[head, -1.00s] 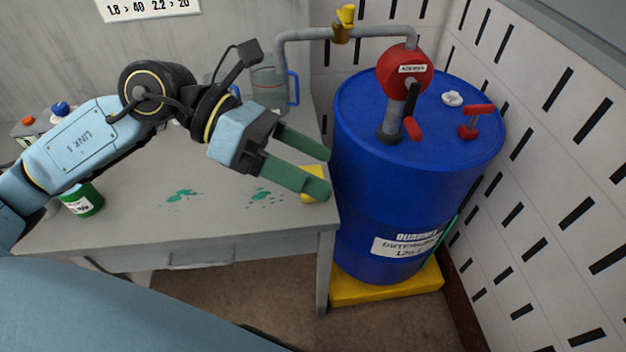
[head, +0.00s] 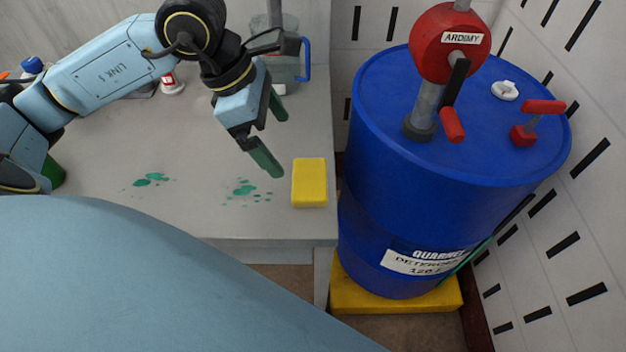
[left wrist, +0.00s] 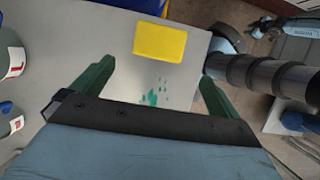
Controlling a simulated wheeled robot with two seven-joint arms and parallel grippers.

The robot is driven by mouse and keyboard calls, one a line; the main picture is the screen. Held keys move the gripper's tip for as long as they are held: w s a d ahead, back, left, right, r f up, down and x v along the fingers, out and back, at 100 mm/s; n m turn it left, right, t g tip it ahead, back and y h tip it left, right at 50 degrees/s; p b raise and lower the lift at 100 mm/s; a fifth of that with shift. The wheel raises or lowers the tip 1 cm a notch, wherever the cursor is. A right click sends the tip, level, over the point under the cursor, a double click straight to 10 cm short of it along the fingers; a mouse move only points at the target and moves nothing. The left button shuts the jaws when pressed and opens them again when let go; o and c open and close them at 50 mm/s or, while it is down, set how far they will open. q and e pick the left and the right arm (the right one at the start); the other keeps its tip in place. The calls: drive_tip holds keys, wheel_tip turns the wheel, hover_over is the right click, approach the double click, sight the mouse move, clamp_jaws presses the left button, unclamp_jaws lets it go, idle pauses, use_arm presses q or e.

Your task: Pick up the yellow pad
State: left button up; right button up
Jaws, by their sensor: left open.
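The yellow pad (head: 310,182) lies flat on the grey table (head: 215,215) near its right edge, beside the blue drum. My left gripper (head: 272,137) is open and empty above the table, up and to the left of the pad in the head view. Its green fingers point down toward the table. In the left wrist view the pad (left wrist: 160,42) shows whole, beyond the two spread fingers (left wrist: 152,82) and between their lines. No finger touches it. My right gripper is not in view.
A blue drum (head: 430,200) with a red pump (head: 448,42) stands right of the table on a yellow base (head: 395,300). A clear jug (head: 284,70) with a blue handle stands at the table's back. Green splashes (head: 240,190) mark the table left of the pad.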

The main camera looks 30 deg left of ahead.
use_arm(q)
hover_over(305, 177)
drive_tip(key=s+a, duration=0.2)
drive_tip(key=f, duration=0.4)
drive_tip(key=shift+w+f, duration=0.2)
drive_tip(key=shift+f, duration=0.1)
drive_tip(key=shift+d+f, duration=0.1)
drive_tip(key=shift+f, duration=0.4)
drive_tip(key=b+x, duration=0.1)
drive_tip(key=x, duration=0.4)
drive_tip(key=shift+w+f, duration=0.1)
drive_tip(key=shift+w, duration=0.05)
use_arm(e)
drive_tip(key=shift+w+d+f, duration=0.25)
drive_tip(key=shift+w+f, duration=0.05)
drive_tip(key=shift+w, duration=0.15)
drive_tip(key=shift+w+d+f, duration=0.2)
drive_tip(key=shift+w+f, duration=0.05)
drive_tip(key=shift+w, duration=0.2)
